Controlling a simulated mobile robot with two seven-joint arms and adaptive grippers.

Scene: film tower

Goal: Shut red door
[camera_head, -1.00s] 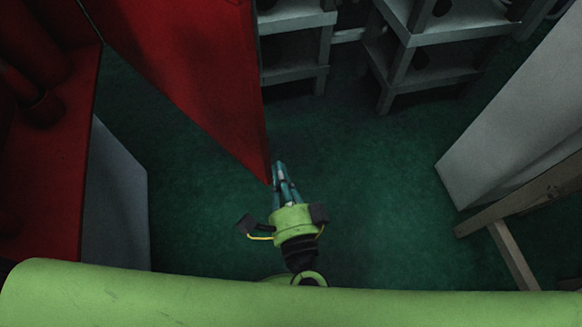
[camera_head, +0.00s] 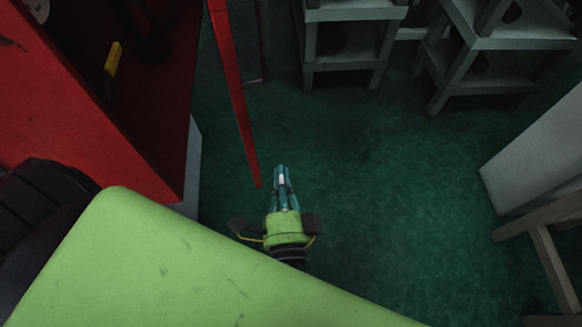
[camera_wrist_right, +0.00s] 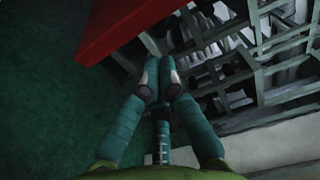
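The red door (camera_head: 236,96) stands open. In the head view it shows nearly edge-on as a narrow red strip. It also shows as a red panel at the top of the right wrist view (camera_wrist_right: 122,28). My right gripper (camera_head: 281,172) is just right of the door's near lower end in the head view, with its fingers drawn together and nothing seen between them. In the right wrist view its fingertips (camera_wrist_right: 160,84) meet below the door panel; I cannot tell whether they touch it. My left gripper is not in view.
The red cabinet (camera_head: 85,125) is at left, with a dark interior and a yellow handle-like piece (camera_head: 113,58). Grey wooden racks (camera_head: 350,14) stand at the back. A pale panel (camera_head: 540,150) and a wooden frame (camera_head: 545,250) are at right. The green floor (camera_head: 380,190) between is clear.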

